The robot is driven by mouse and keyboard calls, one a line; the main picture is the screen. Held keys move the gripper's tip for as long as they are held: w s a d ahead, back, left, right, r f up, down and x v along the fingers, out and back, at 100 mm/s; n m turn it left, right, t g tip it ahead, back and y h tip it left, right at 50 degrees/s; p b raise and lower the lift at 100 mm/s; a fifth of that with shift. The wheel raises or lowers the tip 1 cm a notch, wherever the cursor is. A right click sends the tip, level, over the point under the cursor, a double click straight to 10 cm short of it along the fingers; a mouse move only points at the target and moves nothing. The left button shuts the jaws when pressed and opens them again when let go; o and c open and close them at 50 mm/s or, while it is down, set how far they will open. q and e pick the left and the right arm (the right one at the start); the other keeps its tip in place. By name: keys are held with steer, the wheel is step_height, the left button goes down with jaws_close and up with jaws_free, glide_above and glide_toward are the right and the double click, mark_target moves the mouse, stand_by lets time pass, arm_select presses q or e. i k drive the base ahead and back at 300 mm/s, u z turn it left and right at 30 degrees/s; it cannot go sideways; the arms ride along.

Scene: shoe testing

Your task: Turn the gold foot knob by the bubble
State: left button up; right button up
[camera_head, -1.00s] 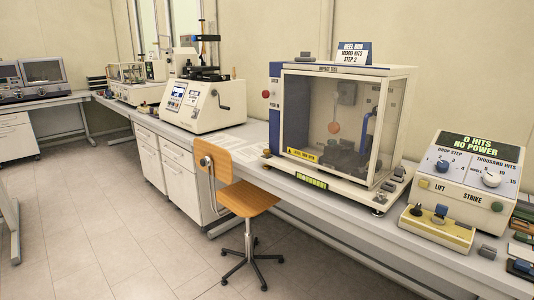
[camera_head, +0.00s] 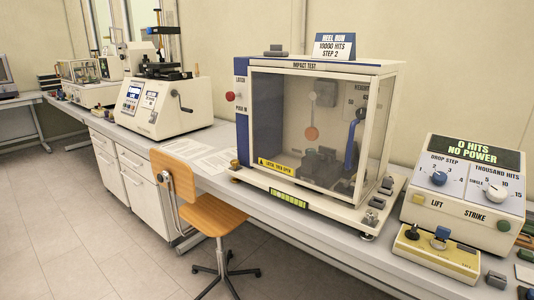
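A small gold foot knob (camera_head: 234,164) shows at the left front foot of the impact tester (camera_head: 325,66). A yellow-green bubble vial (camera_head: 289,198) sits on the front edge of the tester's base, to the right of the knob. It is too small to tell where the bubble lies in it. Another foot, dark or grey, (camera_head: 367,237) shows at the right front corner. Neither of my grippers is in view.
A wooden chair (camera_head: 214,214) stands in front of the bench, left of the tester. A control box (camera_head: 465,190) reading "0 HITS NO POWER" and a yellow switch box (camera_head: 436,254) stand at right. Papers (camera_head: 205,158) lie left of the tester. Floor (camera_head: 85,235) is clear at left.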

mark_target(235, 162)
steer(key=z, duration=0.05)
steer(key=i, duration=1.4)
steer(key=u, duration=0.25)
